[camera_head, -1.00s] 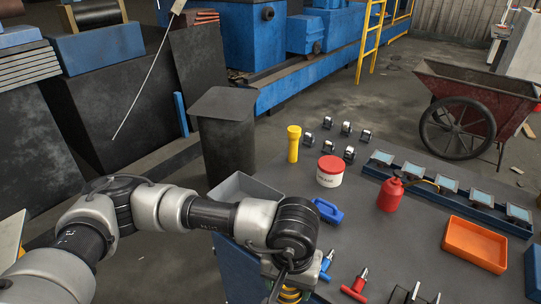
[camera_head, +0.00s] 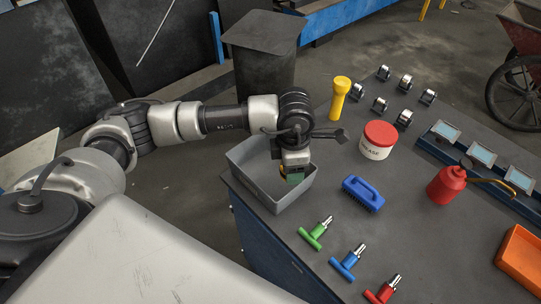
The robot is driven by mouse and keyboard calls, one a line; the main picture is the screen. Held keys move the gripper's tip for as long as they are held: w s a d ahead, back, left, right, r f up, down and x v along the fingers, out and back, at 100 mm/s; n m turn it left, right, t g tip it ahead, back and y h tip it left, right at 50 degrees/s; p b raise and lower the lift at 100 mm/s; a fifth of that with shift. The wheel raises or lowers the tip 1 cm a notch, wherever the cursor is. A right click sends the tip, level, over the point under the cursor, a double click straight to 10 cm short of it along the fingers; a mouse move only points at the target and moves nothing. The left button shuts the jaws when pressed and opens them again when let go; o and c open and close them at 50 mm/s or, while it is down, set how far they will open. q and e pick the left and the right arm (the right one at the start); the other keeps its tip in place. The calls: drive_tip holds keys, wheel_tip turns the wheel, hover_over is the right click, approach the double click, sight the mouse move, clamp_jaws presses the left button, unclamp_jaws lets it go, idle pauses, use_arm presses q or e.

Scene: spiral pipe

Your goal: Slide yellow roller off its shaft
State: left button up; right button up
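My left gripper (camera_head: 292,172) is over the grey open bin (camera_head: 238,158) at the table's left corner. It points down, and its fingers are mostly hidden behind its own body. A small patch of yellow (camera_head: 282,170) shows at the fingers, beside a green part; it may be the yellow roller, but I cannot tell whether it is held. No shaft is clearly visible. Green (camera_head: 313,235), blue (camera_head: 347,264) and red (camera_head: 383,291) T-handled tools with metal tips lie along the table's front edge. My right gripper is not in view.
A blue brush (camera_head: 362,194), a red-lidded grease tub (camera_head: 377,141), a yellow flashlight (camera_head: 339,100) and several black casters are on the table (camera_head: 430,245). A red oil can (camera_head: 446,186) and orange tray (camera_head: 522,258) stand right.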

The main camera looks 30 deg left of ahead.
sight(270, 178)
use_arm(q)
drive_tip(key=shift+w+a+f+n+b, duration=0.3)
drive_tip(key=shift+a+f+n, duration=0.7)
drive_tip(key=shift+n, duration=0.95)
drive_tip(key=shift+w+a+f+n+b, duration=0.25)
drive_tip(key=shift+w+a+f+n, duration=0.25)
drive_tip(key=shift+a+n, duration=1.1)
drive_tip(key=shift+w+a+f+n+b, duration=0.3)
drive_tip(key=shift+a+f+n, duration=0.55)
drive_tip(key=shift+n, duration=1.4)
drive_tip(key=shift+f+b, duration=1.5)
drive_tip(key=shift+f, duration=0.95)
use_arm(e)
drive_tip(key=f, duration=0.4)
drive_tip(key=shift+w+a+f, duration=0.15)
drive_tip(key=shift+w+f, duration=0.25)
use_arm(q)
drive_tip(key=o, duration=1)
wheel_tip(270, 178, up, 11)
drive_tip(key=b, duration=0.1)
drive_tip(key=shift+b, duration=0.3)
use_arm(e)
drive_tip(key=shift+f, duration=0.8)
